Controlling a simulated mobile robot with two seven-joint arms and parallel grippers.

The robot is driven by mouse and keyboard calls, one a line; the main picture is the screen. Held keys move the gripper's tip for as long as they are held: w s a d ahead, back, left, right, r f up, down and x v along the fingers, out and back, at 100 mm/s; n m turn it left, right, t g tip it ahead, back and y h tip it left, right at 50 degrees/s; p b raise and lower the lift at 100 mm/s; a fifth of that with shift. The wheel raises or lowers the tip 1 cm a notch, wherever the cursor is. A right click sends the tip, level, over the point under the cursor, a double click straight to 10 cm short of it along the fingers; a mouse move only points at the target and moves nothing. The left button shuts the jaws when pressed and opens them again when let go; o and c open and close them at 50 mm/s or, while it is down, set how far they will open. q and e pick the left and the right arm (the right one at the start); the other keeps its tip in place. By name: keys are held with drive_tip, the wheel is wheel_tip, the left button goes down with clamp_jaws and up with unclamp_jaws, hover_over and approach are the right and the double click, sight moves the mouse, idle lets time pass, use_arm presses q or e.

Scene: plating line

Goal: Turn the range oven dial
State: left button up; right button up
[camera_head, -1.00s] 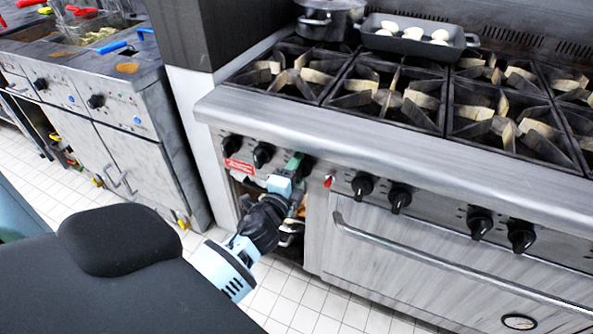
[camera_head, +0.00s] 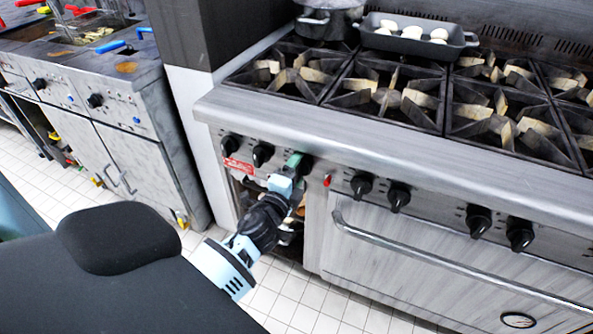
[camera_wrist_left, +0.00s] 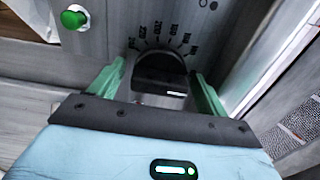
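The oven dial (camera_wrist_left: 160,75) is a black knob with a ring of printed numbers and a white mark, in the middle of the left wrist view. In the head view its dark edge (camera_head: 305,164) shows beside my fingertips on the range's front panel. My left gripper (camera_wrist_left: 160,82) has its two green fingers on either side of the dial, with a visible gap at each side. In the head view the left gripper (camera_head: 297,163) reaches the panel from below left; its far finger is mostly hidden. My right gripper is not in view.
Other black knobs (camera_head: 362,184) line the panel, two to the left of the dial. A red light (camera_head: 327,181) sits just right. The oven door handle (camera_head: 440,262) juts out lower right. A green button (camera_wrist_left: 74,18) shows in the wrist view. A pot (camera_head: 328,20) stands on the burners.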

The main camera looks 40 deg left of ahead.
use_arm(q)
drive_tip(key=shift+s, duration=0.1)
drive_tip(key=v, duration=0.7)
drive_tip(key=shift+s, duration=0.3)
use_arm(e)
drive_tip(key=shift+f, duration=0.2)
use_arm(q)
drive_tip(key=shift+d, duration=0.1)
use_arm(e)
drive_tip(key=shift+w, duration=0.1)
